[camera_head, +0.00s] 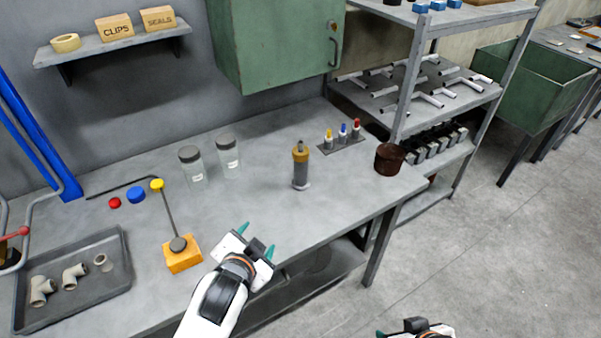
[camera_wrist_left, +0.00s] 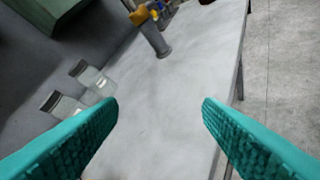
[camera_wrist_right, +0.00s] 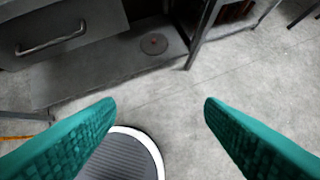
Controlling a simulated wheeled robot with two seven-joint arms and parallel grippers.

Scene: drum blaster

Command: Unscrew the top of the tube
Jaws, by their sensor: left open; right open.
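The right wrist view does not show the tube.
Two lidded jars (camera_head: 192,165) stand left of the tube. Small coloured-tip bottles (camera_head: 343,134) and a brown pot (camera_head: 389,158) are to its right. An orange block with a yellow-knobbed rod (camera_head: 182,257) and a tray of pipe fittings (camera_head: 121,283) lie left. The bench before the tube is clear.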

